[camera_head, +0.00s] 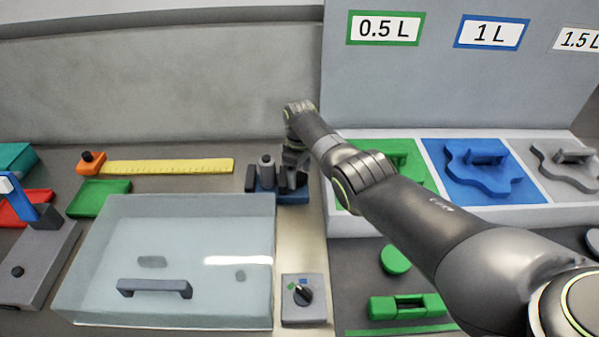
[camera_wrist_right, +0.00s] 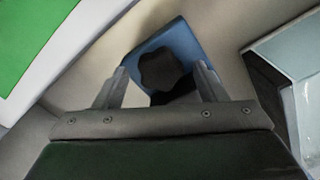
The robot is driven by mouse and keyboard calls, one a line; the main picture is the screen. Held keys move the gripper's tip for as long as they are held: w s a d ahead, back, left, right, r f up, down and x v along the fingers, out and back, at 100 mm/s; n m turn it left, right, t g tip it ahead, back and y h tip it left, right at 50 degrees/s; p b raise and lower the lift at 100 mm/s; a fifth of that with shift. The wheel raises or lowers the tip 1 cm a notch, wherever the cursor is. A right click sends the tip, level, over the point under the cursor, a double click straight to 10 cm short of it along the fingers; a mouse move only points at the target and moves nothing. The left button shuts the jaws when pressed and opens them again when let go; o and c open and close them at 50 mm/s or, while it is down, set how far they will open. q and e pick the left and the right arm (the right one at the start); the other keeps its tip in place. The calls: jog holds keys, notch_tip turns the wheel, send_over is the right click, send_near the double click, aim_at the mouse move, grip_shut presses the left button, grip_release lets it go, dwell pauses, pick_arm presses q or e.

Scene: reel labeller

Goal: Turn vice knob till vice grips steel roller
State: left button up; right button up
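The blue vice (camera_head: 264,198) stands behind the clear box, with dark jaws and an upright grey steel roller (camera_head: 266,168) between them. Whether the jaws touch the roller is too small to tell. My right gripper (camera_head: 293,172) points down at the right end of the vice and hides the knob there. In the right wrist view the black lobed knob (camera_wrist_right: 163,70) shows over the blue vice body (camera_wrist_right: 196,47). The two fingers of my right gripper (camera_wrist_right: 163,76) are apart, one on each side of the knob, with gaps visible. My left gripper is out of view.
A clear box (camera_head: 180,215) with a dark handle stands in front of the vice. A small grey switch box (camera_head: 303,312) is at its right. A yellow ruler (camera_head: 170,166) lies at left. Green and blue trays (camera_head: 480,190) stand at right under my right arm.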

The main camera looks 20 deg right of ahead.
aim_at(299, 176)
jog(key=shift+r, duration=0.5)
notch_tip(299, 176, up, 6)
jog(key=shift+f+p, duration=0.15)
jog(key=shift+p, duration=0.35)
notch_tip(299, 176, up, 11)
jog(key=b, duration=0.2)
jog(key=shift+f, duration=0.15)
